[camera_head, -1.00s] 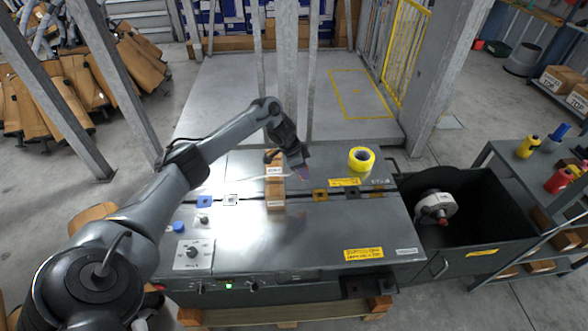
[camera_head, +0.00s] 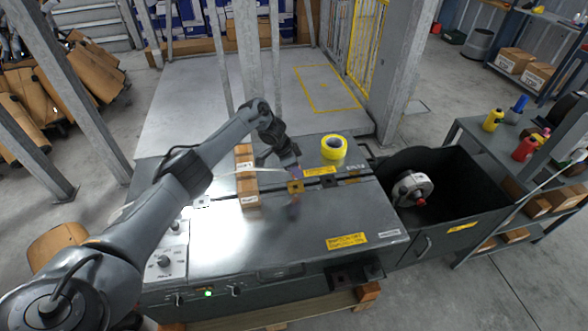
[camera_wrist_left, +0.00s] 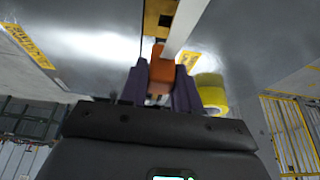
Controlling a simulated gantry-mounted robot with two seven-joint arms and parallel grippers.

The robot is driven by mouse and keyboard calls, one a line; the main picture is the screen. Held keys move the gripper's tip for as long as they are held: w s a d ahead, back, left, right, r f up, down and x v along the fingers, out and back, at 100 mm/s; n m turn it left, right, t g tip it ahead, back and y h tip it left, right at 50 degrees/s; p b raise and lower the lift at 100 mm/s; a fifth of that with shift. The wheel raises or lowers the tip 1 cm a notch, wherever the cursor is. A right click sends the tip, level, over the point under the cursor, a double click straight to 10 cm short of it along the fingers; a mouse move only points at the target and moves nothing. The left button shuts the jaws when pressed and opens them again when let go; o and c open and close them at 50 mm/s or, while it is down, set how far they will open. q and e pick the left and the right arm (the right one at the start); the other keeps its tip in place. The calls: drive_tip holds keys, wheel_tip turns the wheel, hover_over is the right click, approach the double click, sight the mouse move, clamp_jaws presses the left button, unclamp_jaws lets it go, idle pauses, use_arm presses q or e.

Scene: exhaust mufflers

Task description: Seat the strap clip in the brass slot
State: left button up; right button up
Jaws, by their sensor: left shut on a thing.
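My left gripper (camera_head: 294,176) points down at the steel table top, just above the brass slot (camera_head: 295,187). In the left wrist view its purple fingers (camera_wrist_left: 158,88) are shut on the orange strap clip (camera_wrist_left: 162,70). The brass slot plate (camera_wrist_left: 155,22) shows just beyond the clip, with a dark opening in it. I cannot tell whether the clip touches the plate. The white strap (camera_wrist_left: 187,22) runs from the clip, and in the head view the strap (camera_head: 222,175) passes over the cardboard box (camera_head: 247,185). My right gripper is not in view.
A yellow tape roll (camera_head: 334,147) stands behind the slot, to the right. A control panel with a knob (camera_head: 165,260) is at the table's left. A dark open bin (camera_head: 455,185) adjoins the table's right side. The front table top is clear.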

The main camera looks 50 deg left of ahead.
use_arm(q)
drive_tip(key=shift+f, duration=0.1)
idle(0.3)
drive_tip(key=shift+f, duration=0.15)
drive_tip(key=shift+f+b, duration=1.25)
drive_tip(key=shift+f, duration=0.85)
drive_tip(key=shift+p, duration=0.6)
idle(0.8)
drive_tip(key=shift+f+b, duration=0.4)
drive_tip(key=shift+f, duration=0.1)
idle(0.4)
